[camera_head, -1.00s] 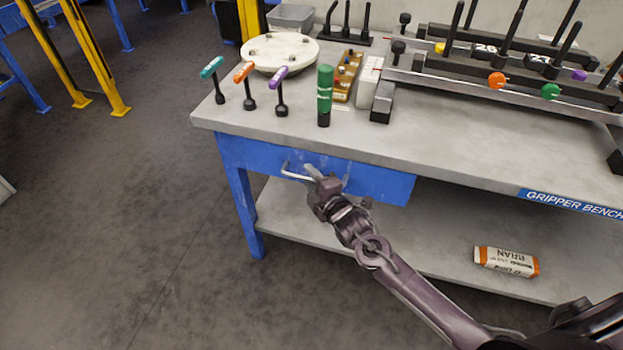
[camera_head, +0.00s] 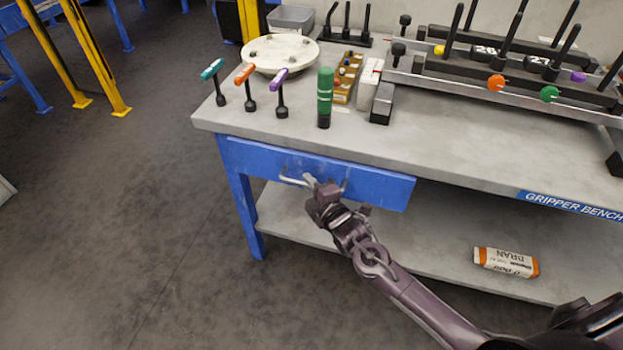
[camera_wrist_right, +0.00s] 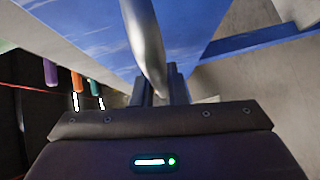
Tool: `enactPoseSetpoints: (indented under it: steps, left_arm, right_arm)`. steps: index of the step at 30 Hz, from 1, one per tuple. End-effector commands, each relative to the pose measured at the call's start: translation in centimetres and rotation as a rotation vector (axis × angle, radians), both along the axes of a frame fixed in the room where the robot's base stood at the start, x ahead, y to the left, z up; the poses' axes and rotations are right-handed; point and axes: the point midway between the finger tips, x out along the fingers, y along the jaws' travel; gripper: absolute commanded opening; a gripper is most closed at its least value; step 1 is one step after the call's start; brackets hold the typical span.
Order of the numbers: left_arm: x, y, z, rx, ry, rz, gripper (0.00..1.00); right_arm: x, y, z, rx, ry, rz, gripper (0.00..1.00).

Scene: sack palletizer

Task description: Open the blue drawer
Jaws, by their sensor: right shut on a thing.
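The blue drawer (camera_head: 375,185) sits under the top of the grey workbench, and its front stands slightly out. Its silver bar handle (camera_head: 292,181) runs along the front. My right gripper (camera_head: 316,183) is at the handle and shut on it, hiding the middle of the bar. In the right wrist view the handle (camera_wrist_right: 144,40) runs down between the two dark fingers of my right gripper (camera_wrist_right: 160,88), with the blue drawer front (camera_wrist_right: 85,35) behind it. My left gripper is not in view.
The benchtop (camera_head: 450,160) overhangs the drawer. Teal, orange and purple T-handled tools and a green-handled tool (camera_head: 325,92) stand near its edge. The floor left of the bench is clear.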

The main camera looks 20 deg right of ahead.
Motion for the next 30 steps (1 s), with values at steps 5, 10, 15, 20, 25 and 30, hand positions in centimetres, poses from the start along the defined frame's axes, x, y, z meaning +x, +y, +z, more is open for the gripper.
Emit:
enactPoseSetpoints:
  steps: [5,10,15,20,25,30]
  left_arm:
    - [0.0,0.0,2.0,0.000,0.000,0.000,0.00]
    - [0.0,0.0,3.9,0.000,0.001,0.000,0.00]
    - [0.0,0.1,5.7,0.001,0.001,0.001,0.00]
    - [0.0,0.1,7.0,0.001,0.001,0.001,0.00]
    - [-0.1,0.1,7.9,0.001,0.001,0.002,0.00]
    - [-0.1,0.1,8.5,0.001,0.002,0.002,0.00]
  right_arm:
    - [-3.1,2.0,0.2,0.001,0.010,0.002,0.00]
    - [-6.8,4.6,0.3,0.004,0.011,0.003,0.00]
    - [-10.8,7.3,0.3,0.003,0.011,0.003,0.00]
    - [-14.2,9.6,0.2,0.002,0.009,0.002,0.00]
    - [-17.3,11.7,0.1,0.002,0.008,0.002,0.00]
    - [-19.4,13.1,0.0,0.001,0.006,0.001,0.00]
